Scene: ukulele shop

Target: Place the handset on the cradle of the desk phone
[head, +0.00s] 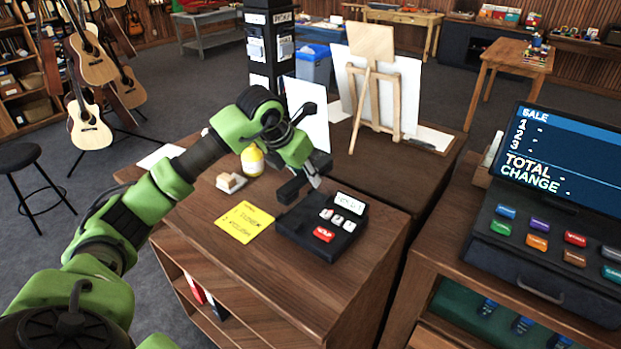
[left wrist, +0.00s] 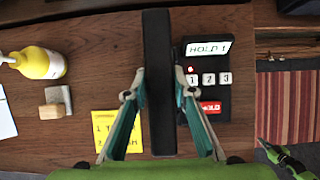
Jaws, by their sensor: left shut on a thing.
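The black handset (left wrist: 158,70) is a long dark bar between the two fingers of my left gripper (left wrist: 160,95), which is shut on it. In the head view the handset (head: 290,190) shows below my left gripper (head: 309,178), partly hidden by it. The black desk phone (head: 290,229) lies on the wooden desk, with a white display, white number keys and a red key. In the left wrist view the phone (left wrist: 207,60) is to the right of the handset, which covers its left part, cradle included. The handset looks raised above the phone; the exact gap is unclear.
A yellow note (head: 244,222), a small block on a grey base (head: 231,182) and a yellow bottle (head: 252,160) are left of the phone. A tabletop easel (head: 375,95) stands behind. A cash register (head: 540,235) is at the right. Bare desk (head: 330,285) lies in front.

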